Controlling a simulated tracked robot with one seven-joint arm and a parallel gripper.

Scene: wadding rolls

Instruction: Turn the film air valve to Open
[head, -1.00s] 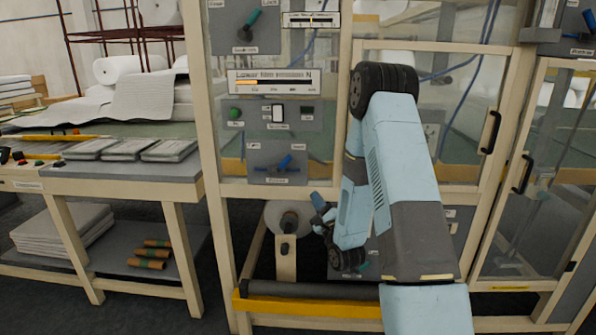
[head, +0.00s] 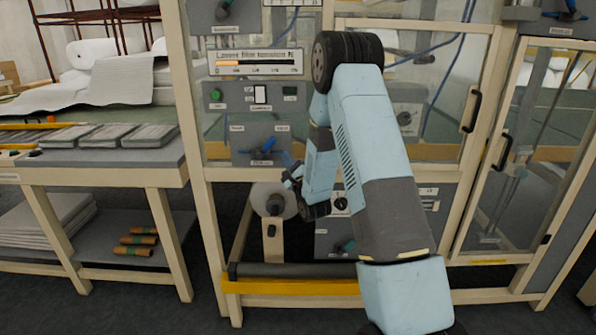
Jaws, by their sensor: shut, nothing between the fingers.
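A grey panel on the machine front carries a blue valve handle (head: 264,146), tilted, with small labels at its upper corners and below it. The labels are too blurred to read, so I cannot tell whether this is the film air valve. A green handle (head: 345,246) sits on a lower panel, partly hidden by my arm.
A white roll (head: 268,199) sits in the frame below the blue handle's panel. A dark roller (head: 290,270) and a yellow bar (head: 290,287) cross the front. A gauge panel (head: 257,63) is above. Glazed doors with handles stand at right, a bench (head: 110,170) at left.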

